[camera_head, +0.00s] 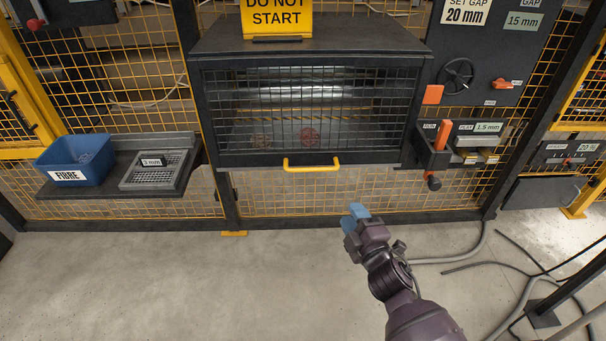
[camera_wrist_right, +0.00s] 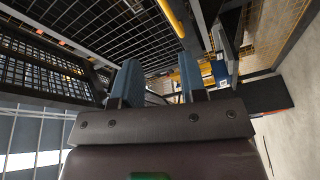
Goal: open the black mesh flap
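The black mesh flap (camera_head: 310,110) is closed across the front of the dark machine housing, with a yellow handle (camera_head: 311,164) at its lower edge. My right gripper (camera_head: 356,213) is below and to the right of the handle, apart from it. In the right wrist view its two blue fingers (camera_wrist_right: 158,82) are spread with nothing between them. The mesh (camera_wrist_right: 95,25) and the yellow handle (camera_wrist_right: 172,17) also show there, beyond the fingers. My left gripper is in neither view.
A blue FIBRE bin (camera_head: 76,158) and a grey mesh tray (camera_head: 155,168) sit on a shelf at left. An orange lever (camera_head: 441,136), a handwheel (camera_head: 456,76) and small trays are right of the flap. Cables (camera_head: 490,262) lie on the right floor. The front floor is clear.

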